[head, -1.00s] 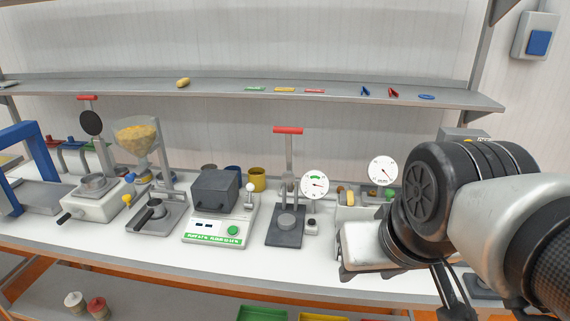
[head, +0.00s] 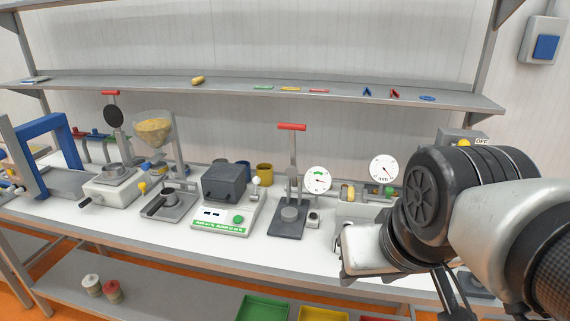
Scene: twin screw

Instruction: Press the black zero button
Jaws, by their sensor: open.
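A small grey box with a dark top (head: 314,218) stands on the white bench at the foot of a round white dial gauge (head: 317,180). Its dark top may be the black zero button, but it is too small to tell. A grey scale (head: 225,215) with a green button (head: 239,219) and a dark block on it stands to the left. My gripper (head: 456,308) hangs at the lower right, in front of the bench, apart from these things. Its dark fingers are open and partly cut off by the lower edge.
A red-handled press (head: 290,190) stands between scale and gauge. A hopper (head: 154,128), a blue frame (head: 45,140) and a second gauge (head: 383,168) are also on the bench. A shelf (head: 350,98) runs above. My arm hides the bench's right part. The bench's front strip is clear.

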